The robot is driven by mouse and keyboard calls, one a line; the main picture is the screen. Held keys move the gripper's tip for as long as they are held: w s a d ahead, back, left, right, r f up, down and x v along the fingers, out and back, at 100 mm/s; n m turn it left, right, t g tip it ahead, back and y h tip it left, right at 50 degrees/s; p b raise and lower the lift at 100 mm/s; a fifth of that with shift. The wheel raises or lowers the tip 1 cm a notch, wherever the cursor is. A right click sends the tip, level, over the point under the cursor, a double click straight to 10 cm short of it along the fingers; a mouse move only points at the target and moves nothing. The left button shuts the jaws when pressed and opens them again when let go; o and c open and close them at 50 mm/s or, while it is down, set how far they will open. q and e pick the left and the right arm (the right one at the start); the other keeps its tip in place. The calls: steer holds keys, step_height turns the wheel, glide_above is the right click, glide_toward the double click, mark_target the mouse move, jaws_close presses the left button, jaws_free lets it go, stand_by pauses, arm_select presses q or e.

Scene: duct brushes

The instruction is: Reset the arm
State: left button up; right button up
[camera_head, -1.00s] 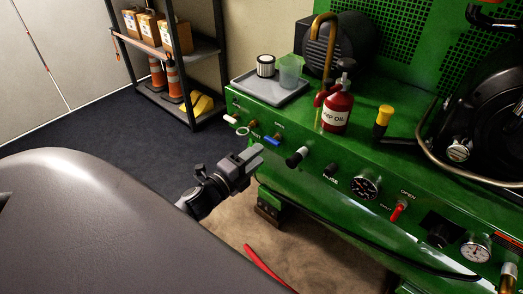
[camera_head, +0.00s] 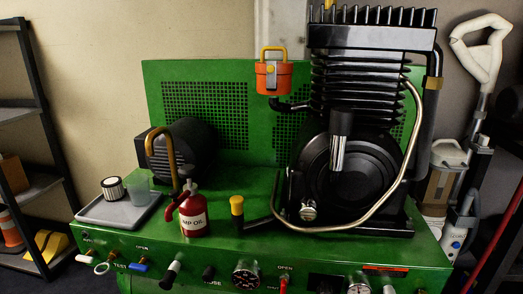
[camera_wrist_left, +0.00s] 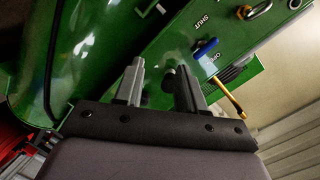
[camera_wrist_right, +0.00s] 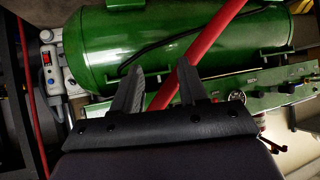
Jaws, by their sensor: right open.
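Neither gripper shows in the head view. In the left wrist view my left gripper (camera_wrist_left: 158,82) has its two fingers apart with no object clearly held between them. It faces the green machine's front panel, near a blue-handled valve (camera_wrist_left: 205,48) and a brass pipe (camera_wrist_left: 227,97). In the right wrist view my right gripper (camera_wrist_right: 160,88) is open, with its fingers spread. A red bar (camera_wrist_right: 205,42) crosses the view diagonally and passes between the fingertips in the picture; I cannot tell its distance. A green tank (camera_wrist_right: 150,45) lies beyond.
The green compressor bench (camera_head: 250,205) fills the head view's middle. It carries a grey tray (camera_head: 118,210), a red oil bottle (camera_head: 194,215), a yellow-topped stick (camera_head: 237,206) and a black pump (camera_head: 350,170). An orange lantern-like box (camera_head: 273,77) is behind. A shelf (camera_head: 30,140) stands left.

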arm_select(q)
steer(key=s+d+f+n+g+h, duration=0.2)
steer(key=s+d+f+n+g, duration=0.3)
steer(key=s+d+n, duration=0.55)
step_height(320, 180, up, 13)
steer(key=s+m+p, duration=0.1)
steer(key=s+p, duration=0.1)
steer(key=p, duration=1.4)
steer(key=shift+s+a+r, duration=0.15)
steer(key=shift+a, duration=0.2)
steer(key=shift+a, duration=0.1)
